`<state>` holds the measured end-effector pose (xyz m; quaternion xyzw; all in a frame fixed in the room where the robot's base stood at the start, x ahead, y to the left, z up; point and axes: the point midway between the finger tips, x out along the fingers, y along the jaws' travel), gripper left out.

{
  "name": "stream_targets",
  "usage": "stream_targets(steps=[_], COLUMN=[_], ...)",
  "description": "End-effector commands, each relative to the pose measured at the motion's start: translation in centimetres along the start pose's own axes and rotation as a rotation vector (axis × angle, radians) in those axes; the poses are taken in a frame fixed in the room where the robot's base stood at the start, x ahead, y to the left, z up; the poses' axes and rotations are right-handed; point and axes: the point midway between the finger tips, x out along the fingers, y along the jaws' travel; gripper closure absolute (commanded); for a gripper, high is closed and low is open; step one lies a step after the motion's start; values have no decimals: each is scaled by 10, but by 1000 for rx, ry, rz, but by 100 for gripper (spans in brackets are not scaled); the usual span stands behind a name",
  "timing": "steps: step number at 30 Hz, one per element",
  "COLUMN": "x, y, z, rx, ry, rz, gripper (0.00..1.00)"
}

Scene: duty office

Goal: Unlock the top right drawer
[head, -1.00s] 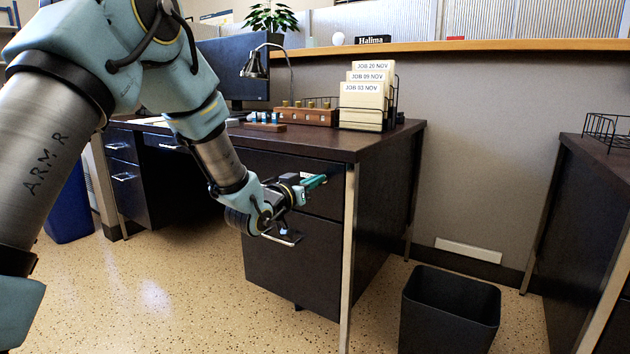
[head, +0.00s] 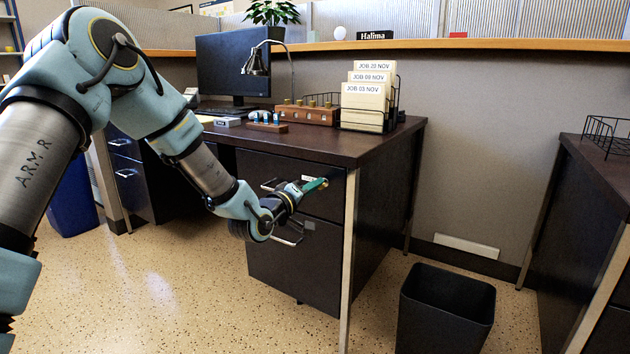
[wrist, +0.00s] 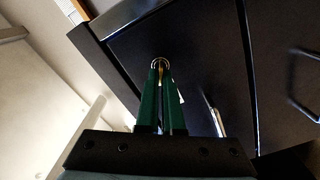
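The top right drawer (head: 330,204) is the dark upper front of the desk's right pedestal, and it looks closed. My gripper (head: 322,184) has its green fingers at the drawer's upper right corner. In the wrist view the fingers (wrist: 160,70) are nearly together, with a thin brass-coloured strip between them, apparently a key (wrist: 162,75). Their tips meet a round metal lock ring (wrist: 158,62) on the drawer front (wrist: 200,50). How deep the key sits is hidden by the fingers. The drawer's handle (wrist: 216,118) is beside the fingers.
A lower drawer (head: 300,270) with a handle is below. On the desktop (head: 340,145) stand a wooden block with brass pegs (head: 305,114), a small rack with blue-tagged items (head: 266,123) and a file holder (head: 368,95). A black bin (head: 445,310) stands on the floor at right.

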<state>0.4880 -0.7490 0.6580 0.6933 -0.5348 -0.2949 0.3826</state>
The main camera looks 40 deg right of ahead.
Motion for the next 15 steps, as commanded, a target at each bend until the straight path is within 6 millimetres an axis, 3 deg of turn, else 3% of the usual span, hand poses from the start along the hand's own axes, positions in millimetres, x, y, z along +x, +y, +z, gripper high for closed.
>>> stream_targets(steps=[15], x=[0], y=[-2], z=[-1], rx=[-427], ry=[2], rz=[-1], gripper=[100])
